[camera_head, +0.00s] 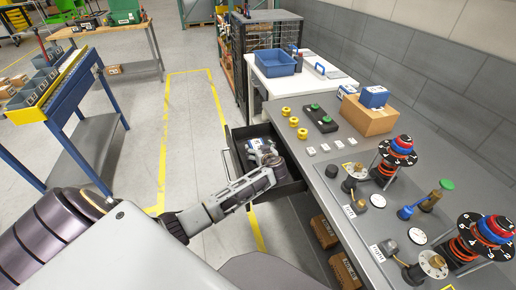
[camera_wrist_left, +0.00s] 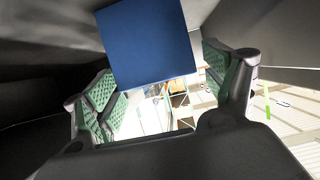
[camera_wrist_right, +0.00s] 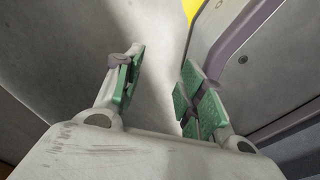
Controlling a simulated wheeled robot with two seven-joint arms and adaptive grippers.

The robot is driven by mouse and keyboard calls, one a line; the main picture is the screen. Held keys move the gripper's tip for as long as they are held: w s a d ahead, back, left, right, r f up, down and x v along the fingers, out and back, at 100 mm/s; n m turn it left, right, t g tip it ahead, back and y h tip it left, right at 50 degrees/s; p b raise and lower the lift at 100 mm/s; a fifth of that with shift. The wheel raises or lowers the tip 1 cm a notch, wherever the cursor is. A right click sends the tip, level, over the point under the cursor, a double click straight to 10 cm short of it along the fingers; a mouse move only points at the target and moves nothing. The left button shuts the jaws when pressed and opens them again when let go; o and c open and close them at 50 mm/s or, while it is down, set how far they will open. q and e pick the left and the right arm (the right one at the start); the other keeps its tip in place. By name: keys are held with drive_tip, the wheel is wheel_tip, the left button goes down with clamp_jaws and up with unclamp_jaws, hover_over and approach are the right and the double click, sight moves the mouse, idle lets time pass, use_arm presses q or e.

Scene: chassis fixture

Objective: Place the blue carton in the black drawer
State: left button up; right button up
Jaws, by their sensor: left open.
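The black drawer (camera_head: 236,167) is pulled out from the left side of the grey workbench. A blue and white carton (camera_head: 256,143) is inside the drawer outline, partly hidden by my left gripper (camera_head: 268,157). In the left wrist view, a plain blue carton face (camera_wrist_left: 150,42) fills the upper middle, just beyond the fingers of the left gripper (camera_wrist_left: 165,90). Those fingers are spread to either side of it, without visible contact. My right gripper (camera_wrist_right: 160,75) shows only in the right wrist view, with its fingers apart and nothing between them.
On the workbench, another blue carton (camera_head: 374,97) sits on a brown box (camera_head: 368,117). Yellow knobs (camera_head: 294,121), a black switch box (camera_head: 320,117) and dial posts (camera_head: 392,160) crowd the bench top. A blue bin (camera_head: 275,63) stands behind. Floor left of the drawer is clear.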

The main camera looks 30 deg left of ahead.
use_arm(q)
drive_tip(key=v, duration=0.3)
drive_tip(key=shift+v, duration=0.9)
use_arm(e)
drive_tip(key=shift+d, duration=1.05)
drive_tip(key=shift+a, duration=0.15)
